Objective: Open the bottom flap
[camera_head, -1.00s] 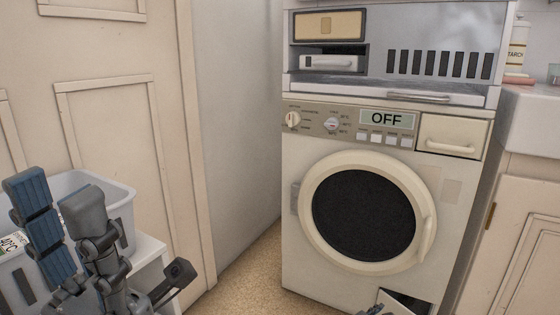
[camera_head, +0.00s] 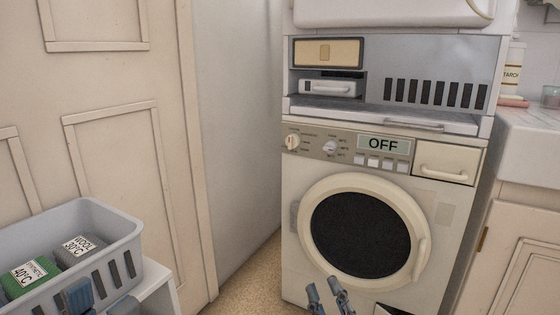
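The white washing machine (camera_head: 293,245) stands in the middle with its round door closed. Its bottom flap area shows at the lower right of the front as a dark opening (camera_head: 396,309), cut off by the picture's lower edge. The flap looks at least partly open; how far I cannot tell. My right gripper (camera_head: 327,295) is low in front of the washer, left of the opening, with its two fingers apart and nothing between them. My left gripper (camera_head: 102,300) is at the lower left by the grey basket, mostly cut off, its fingertips apart.
The grey basket (camera_head: 95,225) with labelled green and grey items stands on a white stand (camera_head: 160,290) at the left. A cabinet and sink (camera_head: 530,150) stand right of the washer. A strip of floor (camera_head: 250,280) is free between door and washer.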

